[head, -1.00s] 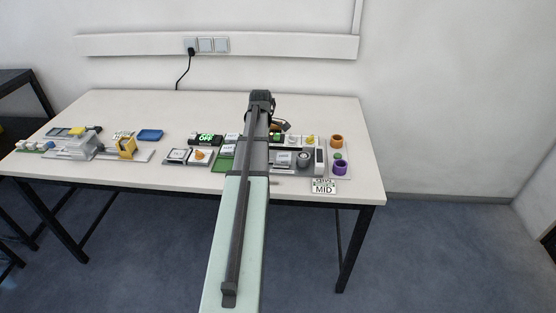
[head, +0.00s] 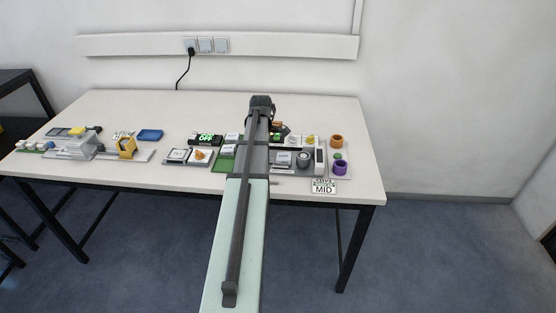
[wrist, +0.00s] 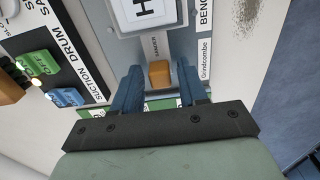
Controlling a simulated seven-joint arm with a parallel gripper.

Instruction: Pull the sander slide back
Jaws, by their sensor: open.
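In the wrist view, an orange-brown block (wrist: 159,79), apparently the sander slide's handle, stands on a grey track. A small sideways label above it seems to read SANDER. My gripper (wrist: 160,68) is open, with one blue finger on each side of the block. Narrow gaps show beside the block, so the fingers appear apart from it. A white plate with a large H (wrist: 145,12) lies at the track's upper end. In the head view my arm covers the gripper and most of the sander area.
A SUCTION DRUM panel (wrist: 80,45) with a green and a blue button lies left of the fingers. In the head view, orange (head: 336,141) and purple (head: 340,168) cups stand at the right, and a yellow-and-white fixture (head: 126,147) at the left. The table's back is clear.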

